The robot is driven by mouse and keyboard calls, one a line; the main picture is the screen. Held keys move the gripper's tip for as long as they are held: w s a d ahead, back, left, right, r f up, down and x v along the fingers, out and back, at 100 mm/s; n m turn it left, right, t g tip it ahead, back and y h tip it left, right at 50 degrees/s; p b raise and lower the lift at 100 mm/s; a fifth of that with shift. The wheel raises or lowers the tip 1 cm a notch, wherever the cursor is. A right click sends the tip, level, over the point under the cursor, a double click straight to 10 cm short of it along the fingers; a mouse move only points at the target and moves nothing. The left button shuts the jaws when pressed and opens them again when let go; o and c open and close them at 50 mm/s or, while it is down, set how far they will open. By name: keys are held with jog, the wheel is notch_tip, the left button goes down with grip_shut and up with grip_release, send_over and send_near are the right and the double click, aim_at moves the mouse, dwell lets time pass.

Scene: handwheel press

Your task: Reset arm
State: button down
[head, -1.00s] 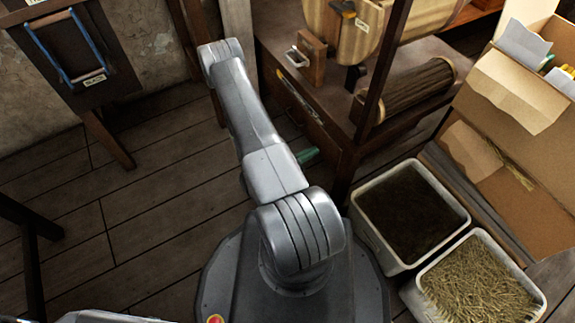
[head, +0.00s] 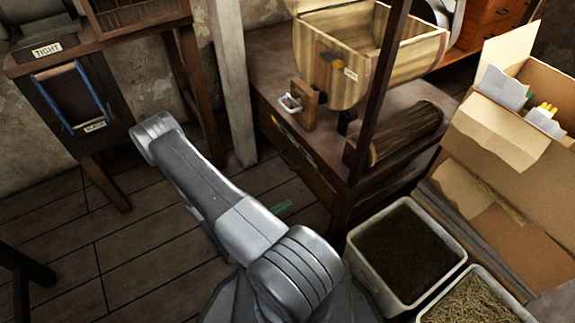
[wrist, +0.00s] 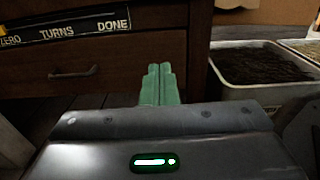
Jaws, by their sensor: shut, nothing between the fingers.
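My gripper (wrist: 160,84) shows in the wrist view as two green fingers pressed together, with nothing between them. Nothing is seen touching the fingers. In the head view my arm reaches up and left over the plank floor. A green bit of my gripper (head: 281,209) shows beside the arm; the rest of it is hidden behind the arm.
A wooden bench (head: 265,90) carries an open wooden drum (head: 380,70) and a log-like roller (head: 410,130). A white bin of dark material (head: 357,250), a straw bin (head: 470,302) and a cardboard box (head: 500,127) stand at right.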

dwell(0.3)
jog(key=b, duration=0.2)
send_near(326, 184)
jog(key=shift+x, duration=2.2)
jog(key=shift+w+d+f, duration=0.1)
jog(key=shift+w+d, duration=0.2)
jog(key=shift+d, duration=0.1)
